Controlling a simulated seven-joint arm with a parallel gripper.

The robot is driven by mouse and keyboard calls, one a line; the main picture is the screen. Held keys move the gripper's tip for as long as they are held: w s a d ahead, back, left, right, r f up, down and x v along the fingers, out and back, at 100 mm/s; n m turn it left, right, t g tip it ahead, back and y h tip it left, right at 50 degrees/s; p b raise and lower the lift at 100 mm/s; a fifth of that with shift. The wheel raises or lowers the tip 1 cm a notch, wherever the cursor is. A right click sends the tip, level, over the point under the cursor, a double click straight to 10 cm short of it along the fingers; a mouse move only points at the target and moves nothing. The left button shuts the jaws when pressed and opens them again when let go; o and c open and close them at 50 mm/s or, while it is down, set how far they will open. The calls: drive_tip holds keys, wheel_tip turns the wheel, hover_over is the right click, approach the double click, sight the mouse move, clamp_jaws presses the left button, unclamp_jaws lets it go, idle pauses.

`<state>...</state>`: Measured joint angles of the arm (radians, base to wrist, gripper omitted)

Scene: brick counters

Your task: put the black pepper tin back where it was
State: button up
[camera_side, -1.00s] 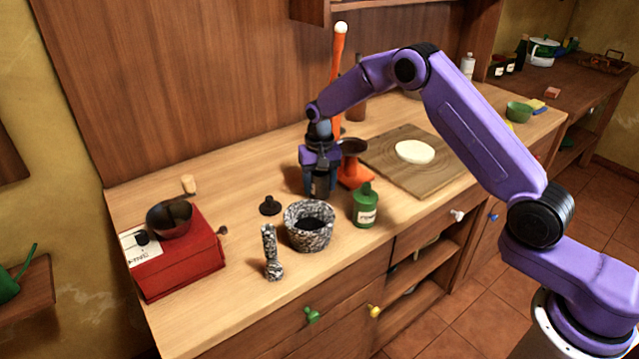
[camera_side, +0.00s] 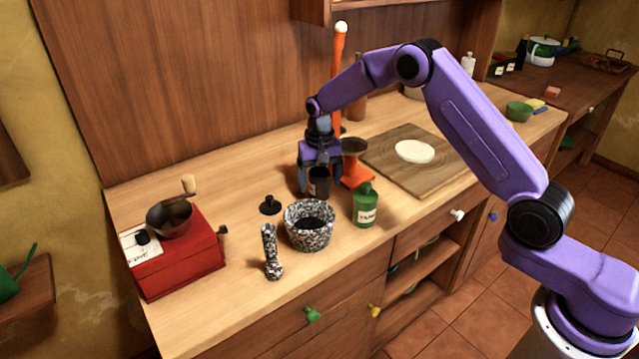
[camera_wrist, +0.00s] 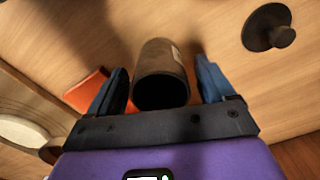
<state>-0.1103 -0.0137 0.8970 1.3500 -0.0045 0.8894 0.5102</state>
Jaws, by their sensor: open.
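The black pepper tin (camera_side: 319,184) stands on the counter, upright as far as I can see. In the wrist view the tin (camera_wrist: 160,62) shows a dark open mouth and part of a pale label on its side. My gripper (camera_side: 320,180) is open around it, one finger on each side. In the wrist view my gripper (camera_wrist: 160,85) shows gaps between both fingers and the tin. A black lid with a knob (camera_side: 270,205) lies on the counter to the left; the lid also shows in the wrist view (camera_wrist: 266,27).
An orange-based stand (camera_side: 357,176) is close behind right, near a board (camera_side: 440,180) with dough. A red grinder (camera_side: 185,262) is at left.

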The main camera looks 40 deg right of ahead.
sight(320, 173)
wheel_tip(320, 173, up, 11)
drive_tip(key=shift+f, duration=0.2)
drive_tip(key=shift+r, duration=0.1)
drive_tip(key=shift+s+a, duration=0.1)
drive_tip(key=s+a+r+n, duration=0.2)
drive_tip(key=s+a+n, duration=0.15)
drive_tip(key=s, duration=0.65)
drive_tip(key=s+a+r+n, duration=0.3)
drive_tip(key=s+n, duration=0.2)
drive_tip(key=s, duration=0.4)
drive_tip(key=s+d+f+n, duration=0.1)
drive_tip(key=s+d+n, duration=0.3)
drive_tip(key=s, duration=0.8)
drive_tip(key=s+d+f+n, duration=0.1)
drive_tip(key=s+d+n, duration=0.3)
drive_tip(key=s, duration=0.8)
drive_tip(key=shift+s+d, duration=0.3)
